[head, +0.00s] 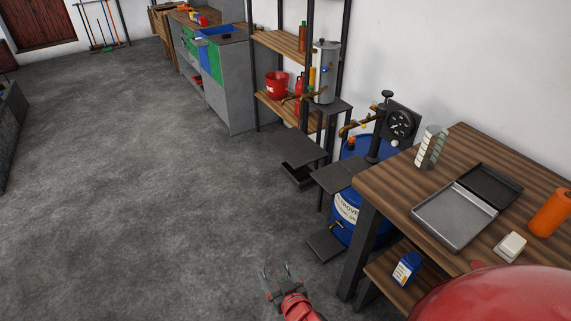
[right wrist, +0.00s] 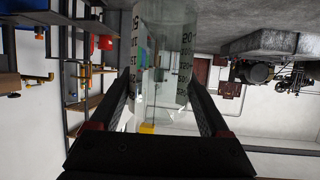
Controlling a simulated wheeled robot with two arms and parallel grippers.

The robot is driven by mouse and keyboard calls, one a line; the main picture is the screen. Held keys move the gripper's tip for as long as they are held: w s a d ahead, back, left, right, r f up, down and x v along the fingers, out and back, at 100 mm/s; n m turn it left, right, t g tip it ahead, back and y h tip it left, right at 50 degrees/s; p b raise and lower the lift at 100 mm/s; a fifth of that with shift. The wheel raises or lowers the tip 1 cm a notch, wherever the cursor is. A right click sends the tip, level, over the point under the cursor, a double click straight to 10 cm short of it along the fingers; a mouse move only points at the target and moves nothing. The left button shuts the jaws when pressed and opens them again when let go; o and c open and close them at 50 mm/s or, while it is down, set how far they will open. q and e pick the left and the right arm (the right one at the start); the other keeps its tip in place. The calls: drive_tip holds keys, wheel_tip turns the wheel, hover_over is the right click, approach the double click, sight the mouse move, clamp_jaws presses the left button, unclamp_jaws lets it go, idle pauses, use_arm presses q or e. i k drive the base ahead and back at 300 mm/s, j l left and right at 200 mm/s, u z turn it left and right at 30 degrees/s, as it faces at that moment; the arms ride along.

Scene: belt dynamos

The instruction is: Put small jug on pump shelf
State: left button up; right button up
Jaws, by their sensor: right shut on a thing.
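The small jug (right wrist: 165,60) is a clear cylinder with dark graduation numbers, between the two fingers of my right gripper (right wrist: 158,85) in the right wrist view. My right gripper is shut on it. In the head view my right gripper (head: 277,272) is low over the floor, left of the workbench, and I cannot make out the clear jug there. A dark flat shelf (head: 334,177), which looks like the pump shelf, juts out by the hand pump (head: 374,135) and blue drum (head: 349,205). It looks bare. My left gripper is not in view.
The wooden workbench (head: 395,197) on the right holds an open grey case (head: 452,219), a striped cylinder and an orange cylinder. Other dark plates (head: 303,150) stand near the pump, with another low one (head: 325,246). The grey floor (head: 150,200) is clear on the left.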

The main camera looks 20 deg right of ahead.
sight(338, 176)
drive_tip(key=i+j+z, duration=0.2)
drive_tip(key=i, duration=0.3)
drive_tip(key=i+j+z, duration=0.2)
drive_tip(key=i, duration=0.3)
drive_tip(key=i+z, duration=0.3)
drive_tip(key=z, duration=0.15)
drive_tip(key=i+j+z, duration=0.2)
drive_tip(key=z, duration=0.2)
drive_tip(key=i+j+z, duration=0.25)
drive_tip(key=z, duration=0.2)
drive_tip(key=i+j+z, duration=0.4)
drive_tip(key=i+l, duration=0.1)
drive_tip(key=i+z, duration=0.05)
